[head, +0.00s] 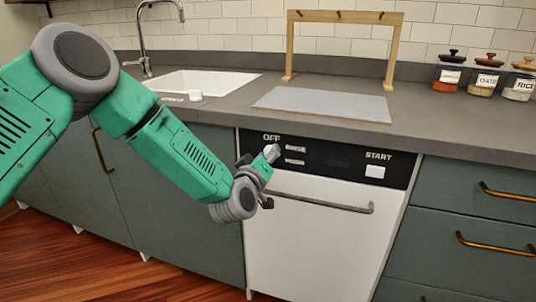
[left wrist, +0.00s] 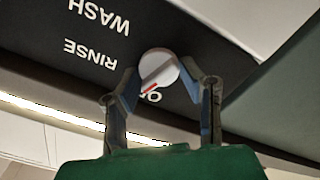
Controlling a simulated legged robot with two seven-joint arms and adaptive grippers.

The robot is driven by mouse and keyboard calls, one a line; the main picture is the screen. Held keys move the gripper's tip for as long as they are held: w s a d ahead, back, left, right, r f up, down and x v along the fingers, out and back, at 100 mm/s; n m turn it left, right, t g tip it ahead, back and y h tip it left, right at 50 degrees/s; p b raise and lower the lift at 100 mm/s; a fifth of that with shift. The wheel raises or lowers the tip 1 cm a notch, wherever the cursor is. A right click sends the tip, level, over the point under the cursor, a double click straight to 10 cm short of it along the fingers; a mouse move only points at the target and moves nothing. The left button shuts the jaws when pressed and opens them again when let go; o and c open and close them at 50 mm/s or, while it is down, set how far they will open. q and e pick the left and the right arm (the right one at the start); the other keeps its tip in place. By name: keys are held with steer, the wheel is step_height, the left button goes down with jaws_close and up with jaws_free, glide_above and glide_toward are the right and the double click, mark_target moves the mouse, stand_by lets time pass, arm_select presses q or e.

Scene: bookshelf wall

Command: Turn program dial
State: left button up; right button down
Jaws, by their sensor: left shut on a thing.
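The program dial (left wrist: 158,72) is a round white knob with a red pointer line on the black control panel of the white dishwasher (head: 315,240). In the left wrist view the panel lettering is upside down. The red line points down-left, close to a partly hidden label that starts with O. The WASH and RINSE labels lie to the left. My left gripper (left wrist: 160,80) is shut on the dial, one finger on each side. My right gripper is not in view.
The dishwasher handle (head: 320,198) sticks out just below my left gripper. The START button (head: 375,171) is at the panel's right. The grey countertop (head: 230,108) overhangs above, with a sink (head: 205,82), a wooden frame (head: 345,17) and several jars at the right.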

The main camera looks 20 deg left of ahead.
arm_select(q)
steer(key=n, duration=0.1)
steer(key=f+n, duration=0.1)
steer(key=n, duration=0.1)
steer(key=shift+s, duration=0.1)
steer(key=n, duration=0.2)
steer(key=shift+n+b, duration=0.3)
steer(key=n, duration=0.3)
steer(key=shift+d+b, duration=0.1)
steer(key=shift+b, duration=0.3)
steer(key=shift+n, duration=0.7)
steer(key=shift+a, duration=0.2)
steer(key=o, duration=1)
steer(key=shift+o, duration=0.8)
steer(key=shift+a, duration=0.1)
steer(key=shift+r, duration=0.1)
